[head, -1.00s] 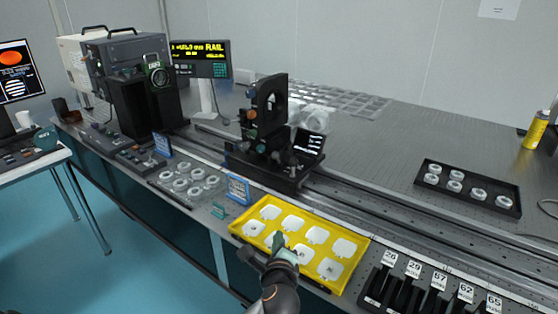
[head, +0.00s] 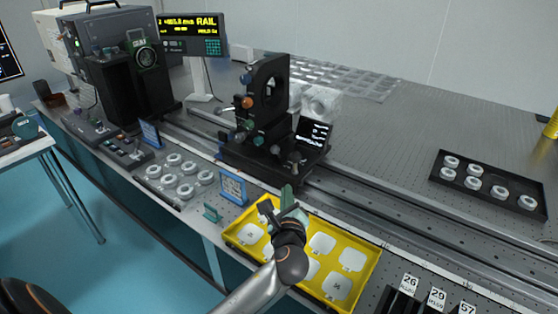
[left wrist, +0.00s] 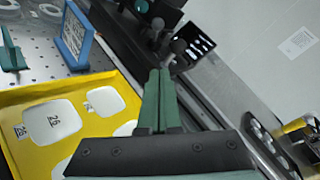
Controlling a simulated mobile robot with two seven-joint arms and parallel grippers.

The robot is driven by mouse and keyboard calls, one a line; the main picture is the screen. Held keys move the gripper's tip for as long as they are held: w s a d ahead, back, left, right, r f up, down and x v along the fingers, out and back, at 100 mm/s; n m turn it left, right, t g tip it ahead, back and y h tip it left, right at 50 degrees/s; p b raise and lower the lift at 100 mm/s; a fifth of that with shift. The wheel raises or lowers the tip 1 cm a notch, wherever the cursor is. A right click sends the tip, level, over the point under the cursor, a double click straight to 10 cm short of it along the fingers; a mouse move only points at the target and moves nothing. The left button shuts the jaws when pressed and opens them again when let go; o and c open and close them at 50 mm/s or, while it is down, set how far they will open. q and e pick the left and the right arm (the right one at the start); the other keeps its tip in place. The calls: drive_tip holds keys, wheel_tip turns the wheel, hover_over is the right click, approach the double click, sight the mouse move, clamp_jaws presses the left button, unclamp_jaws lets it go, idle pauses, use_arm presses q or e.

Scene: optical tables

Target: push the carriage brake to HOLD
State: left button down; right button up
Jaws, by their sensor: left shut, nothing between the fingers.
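The black carriage (head: 262,160) stands on the long rail (head: 365,212), with an upright black mount, several small knobs and a tilted label plate (head: 313,131). A small grey-tipped post (head: 295,158) stands on its near right part; I cannot tell for sure whether it is the brake lever. My left gripper (head: 288,194) is shut and empty, just in front of the carriage and above the yellow tray's far edge. In the left wrist view its green fingers (left wrist: 158,98) lie together, pointing toward the carriage's knobs (left wrist: 156,28), apart from them. My right gripper is out of view.
The yellow tray (head: 366,281) with white numbered pads lies below my left arm. A blue-framed sign (head: 233,187) and a clear plate of rings (head: 164,189) are to its left. A black tray of rings (head: 488,186) is at right. A readout (head: 192,35) stands behind.

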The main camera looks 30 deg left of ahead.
use_arm(q)
drive_tip(key=b, duration=0.1)
approach(277, 152)
drive_tip(key=w+f, duration=0.4)
drive_tip(key=shift+w, duration=0.2)
drive_tip(key=shift+w+a+r+p, duration=0.1)
drive_tip(key=shift+w+a+r, duration=0.2)
drive_tip(key=shift+a, duration=0.2)
drive_tip(key=shift+w+a+r+p, duration=0.15)
drive_tip(key=shift+w+a+r, duration=0.1)
drive_tip(key=shift+a, duration=0.25)
drive_tip(key=shift+w+a+r+p, duration=0.1)
drive_tip(key=shift+w+a+r, duration=0.15)
drive_tip(key=shift+a, duration=0.25)
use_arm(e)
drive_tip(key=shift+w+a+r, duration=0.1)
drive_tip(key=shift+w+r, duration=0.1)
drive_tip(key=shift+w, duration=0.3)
